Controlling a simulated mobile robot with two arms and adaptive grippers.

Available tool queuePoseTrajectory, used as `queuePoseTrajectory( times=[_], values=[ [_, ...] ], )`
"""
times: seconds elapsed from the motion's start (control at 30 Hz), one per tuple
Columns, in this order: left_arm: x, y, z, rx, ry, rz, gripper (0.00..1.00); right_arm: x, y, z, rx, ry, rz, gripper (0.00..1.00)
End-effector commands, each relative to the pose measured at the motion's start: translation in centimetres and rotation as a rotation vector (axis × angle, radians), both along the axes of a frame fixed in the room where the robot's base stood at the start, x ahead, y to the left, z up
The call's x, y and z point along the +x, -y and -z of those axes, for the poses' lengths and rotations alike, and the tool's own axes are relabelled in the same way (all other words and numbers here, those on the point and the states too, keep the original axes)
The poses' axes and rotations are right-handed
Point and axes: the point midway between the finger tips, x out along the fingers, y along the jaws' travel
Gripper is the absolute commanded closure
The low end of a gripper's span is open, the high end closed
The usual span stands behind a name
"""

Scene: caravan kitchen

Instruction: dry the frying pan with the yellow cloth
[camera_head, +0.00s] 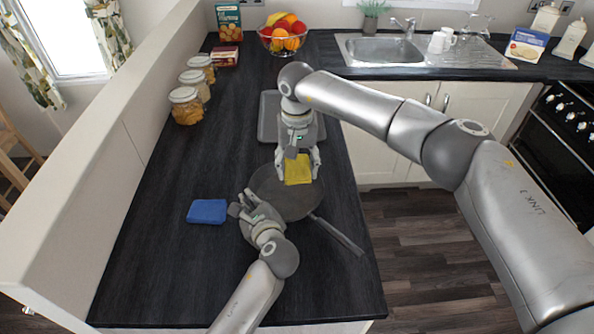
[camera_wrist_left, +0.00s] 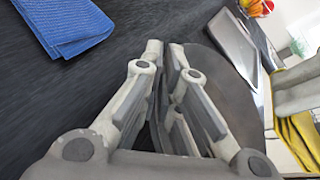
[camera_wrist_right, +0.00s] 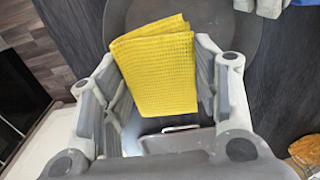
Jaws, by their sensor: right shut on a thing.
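The dark frying pan (camera_head: 275,199) lies on the counter, its handle (camera_head: 337,235) pointing toward the front right. My right gripper (camera_head: 298,171) is shut on the folded yellow cloth (camera_head: 297,168), over the pan's far part. In the right wrist view the cloth (camera_wrist_right: 155,62) sits between the fingers and overlaps the pan (camera_wrist_right: 228,24); contact with the pan's surface is unclear. My left gripper (camera_head: 243,203) is at the pan's left rim. In the left wrist view its fingertips (camera_wrist_left: 164,52) are close together beside the pan (camera_wrist_left: 215,72); whether they grip the rim is unclear.
A blue cloth (camera_head: 207,211) lies left of the pan. A grey tray (camera_head: 268,117) lies behind it. Jars (camera_head: 186,106), boxes (camera_head: 229,24) and a fruit bowl (camera_head: 284,40) stand farther back. The sink (camera_head: 385,49) is at the back right. The front left counter is clear.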

Motion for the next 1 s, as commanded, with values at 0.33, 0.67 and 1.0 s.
queuePoseTrajectory(
  times=[0.33,0.67,1.0],
  values=[
    [-0.2,0.2,0.5,-0.001,-0.01,0.005,1.0,0.0,0.0,-0.2,0.001,0.001,0.0,0.66],
    [-0.2,0.2,0.5,-0.001,-0.011,0.005,1.0,0.1,0.0,-2.9,0.001,0.004,-0.001,0.66],
    [-0.2,0.2,0.5,-0.001,-0.011,0.005,1.0,0.0,0.0,-5.9,0.001,0.001,-0.001,0.66]
  ],
)
